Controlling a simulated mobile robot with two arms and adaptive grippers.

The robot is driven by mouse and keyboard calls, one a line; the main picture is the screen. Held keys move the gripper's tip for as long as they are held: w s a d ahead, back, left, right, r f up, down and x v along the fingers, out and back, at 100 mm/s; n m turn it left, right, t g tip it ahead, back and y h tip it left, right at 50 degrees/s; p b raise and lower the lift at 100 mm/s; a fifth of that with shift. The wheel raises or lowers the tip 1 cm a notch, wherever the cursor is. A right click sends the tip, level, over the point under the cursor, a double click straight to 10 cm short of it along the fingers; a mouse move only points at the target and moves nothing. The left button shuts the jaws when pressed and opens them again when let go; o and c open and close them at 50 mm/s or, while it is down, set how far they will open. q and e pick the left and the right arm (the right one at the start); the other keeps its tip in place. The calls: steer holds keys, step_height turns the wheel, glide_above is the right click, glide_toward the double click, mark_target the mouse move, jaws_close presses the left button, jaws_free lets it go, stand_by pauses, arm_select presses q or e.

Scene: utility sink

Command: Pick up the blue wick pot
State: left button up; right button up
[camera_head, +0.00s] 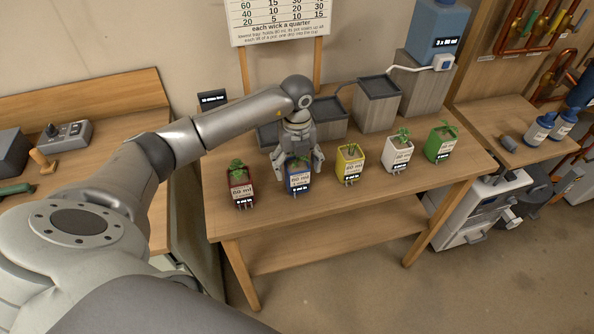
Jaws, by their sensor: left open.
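The blue wick pot (298,183) stands upright near the front of the wooden table, with a white label and a small green plant. My left gripper (299,163) points down right above and around the pot's upper part, with its fingers apart, one on each side. I cannot tell whether the fingers touch the pot. The pot's back and part of its plant are hidden by the gripper. My right gripper is not in view.
A red pot (240,193) stands close on the left; yellow (349,172), white (396,160) and green (438,149) pots stand to the right. A blue tank (436,32) stands at the back right. The table front (310,226) is clear.

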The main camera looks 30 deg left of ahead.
arm_select(q)
steer(key=shift+f, duration=0.3)
steer(key=c, duration=1.2)
steer(key=shift+r, duration=0.1)
steer(key=shift+c, duration=0.2)
